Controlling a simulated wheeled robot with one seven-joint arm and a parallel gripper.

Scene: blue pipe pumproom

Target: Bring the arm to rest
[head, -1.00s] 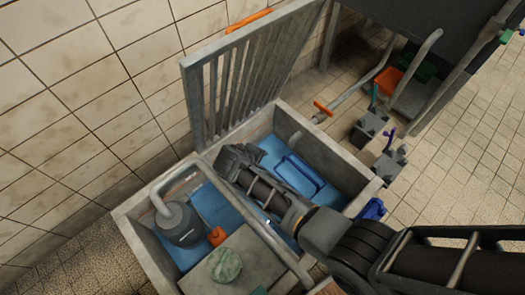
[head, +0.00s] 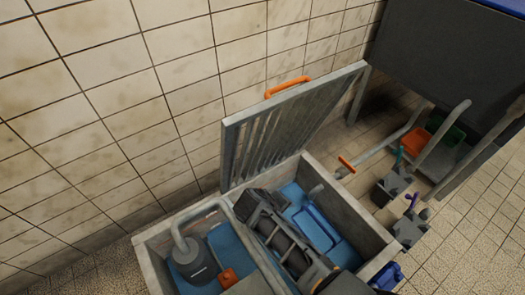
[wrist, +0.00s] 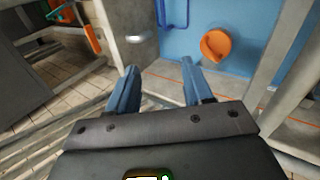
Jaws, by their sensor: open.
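My gripper (wrist: 160,75) shows in the wrist view with its two blue-grey fingers apart and nothing between them. In the head view my dark gripper and wrist (head: 262,212) reach into the right part of an open, blue-floored pit (head: 365,225), just right of its dividing bar. Whether the gripper touches anything there cannot be told. The lower part of my arm is cut off by the frame's bottom edge.
A slatted grate (head: 285,125) with an orange handle (head: 287,87) stands raised behind the pit. A grey pump (head: 190,258) sits in the left part. A blue rectangular frame (head: 315,228) lies near my gripper. An orange round piece (wrist: 215,46) shows in the wrist view.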

